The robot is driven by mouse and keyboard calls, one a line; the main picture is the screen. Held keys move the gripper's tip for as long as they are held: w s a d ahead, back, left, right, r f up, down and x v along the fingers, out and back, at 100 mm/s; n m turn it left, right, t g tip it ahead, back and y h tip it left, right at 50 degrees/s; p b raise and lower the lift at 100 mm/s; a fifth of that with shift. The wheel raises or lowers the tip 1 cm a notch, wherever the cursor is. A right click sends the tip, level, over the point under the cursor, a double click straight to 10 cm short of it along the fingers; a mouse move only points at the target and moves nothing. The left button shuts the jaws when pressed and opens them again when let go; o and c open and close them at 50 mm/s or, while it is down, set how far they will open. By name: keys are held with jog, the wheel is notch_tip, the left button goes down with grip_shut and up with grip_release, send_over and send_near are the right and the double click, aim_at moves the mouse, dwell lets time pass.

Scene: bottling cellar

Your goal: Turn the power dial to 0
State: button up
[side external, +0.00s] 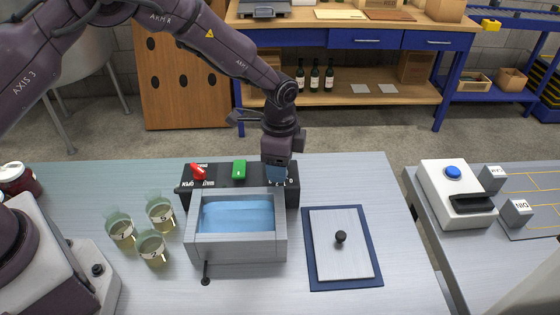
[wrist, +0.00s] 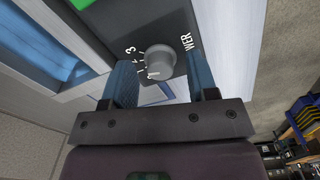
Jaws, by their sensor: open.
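The power dial (wrist: 159,60) is a round grey knob on a black control panel (wrist: 214,25); part of the word POWER and small white digits, including a 3, show beside it. I cannot tell clearly which digit it points to. My gripper (wrist: 161,70) is open, its two blue fingers on either side of the dial with gaps visible. In the side view my gripper (side external: 277,178) points down at the right end of the panel (side external: 217,178) and hides the dial there.
A red switch (side external: 198,172) and green switch (side external: 239,169) sit left on the panel. A grey basin (side external: 238,248) holding blue liquid stands in front. Several beakers, including one (side external: 152,248), stand left. A knobbed plate (side external: 341,262) lies on a blue mat (side external: 312,279) at right.

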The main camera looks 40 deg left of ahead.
jog(key=shift+c, duration=0.4)
jog(key=c, duration=0.8)
jog(key=shift+c, duration=0.2)
jog(key=shift+n, duration=0.3)
jog(key=n, duration=1.1)
jog(key=shift+n, duration=0.3)
jog(key=o, duration=0.9)
